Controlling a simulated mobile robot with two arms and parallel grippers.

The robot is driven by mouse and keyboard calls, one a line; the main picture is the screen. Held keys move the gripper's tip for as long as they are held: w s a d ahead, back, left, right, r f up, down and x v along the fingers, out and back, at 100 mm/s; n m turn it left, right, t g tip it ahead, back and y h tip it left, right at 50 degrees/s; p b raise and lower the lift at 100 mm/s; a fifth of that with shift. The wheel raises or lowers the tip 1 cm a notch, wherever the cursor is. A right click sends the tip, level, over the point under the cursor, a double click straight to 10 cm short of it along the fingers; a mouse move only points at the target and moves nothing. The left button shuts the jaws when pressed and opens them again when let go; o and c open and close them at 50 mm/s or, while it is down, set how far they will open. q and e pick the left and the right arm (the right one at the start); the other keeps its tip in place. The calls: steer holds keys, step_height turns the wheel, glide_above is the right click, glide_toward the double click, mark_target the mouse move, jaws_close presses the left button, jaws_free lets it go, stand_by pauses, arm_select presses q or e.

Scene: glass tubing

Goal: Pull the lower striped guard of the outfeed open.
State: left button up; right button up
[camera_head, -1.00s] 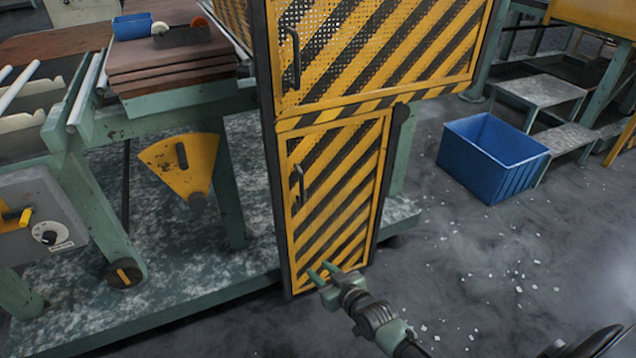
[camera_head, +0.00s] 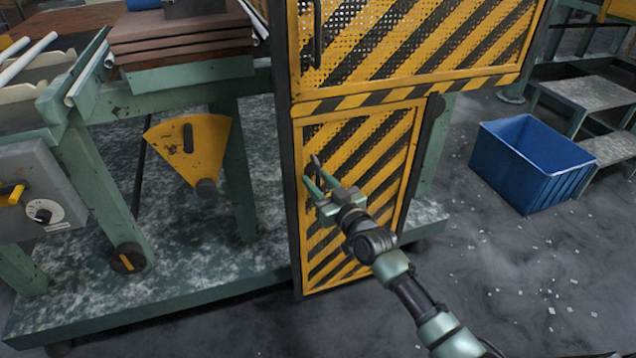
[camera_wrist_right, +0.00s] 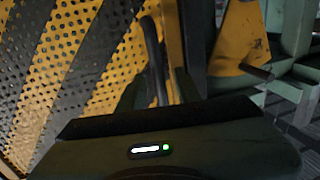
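The lower striped guard (camera_head: 345,245) is a yellow and black perforated door in a dark frame, and it looks closed. Its dark bar handle (camera_wrist_right: 152,55) stands upright in the right wrist view; in the head view my fingers mostly hide it. My right gripper (camera_head: 311,176) is in front of the guard's left side at the handle. In the wrist view its two fingers (camera_wrist_right: 158,92) are apart, with the handle between them in the picture; I cannot tell whether they touch it. My left gripper is not in view.
The upper striped guard (camera_head: 420,45) with its own handle (camera_head: 318,40) is directly above. A blue crate (camera_head: 525,175) and metal steps (camera_head: 590,95) stand to the right. A yellow fan-shaped plate (camera_head: 190,145) hangs at the left. The floor in front is mostly clear.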

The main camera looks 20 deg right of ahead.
jaws_close()
stand_by(1.5)
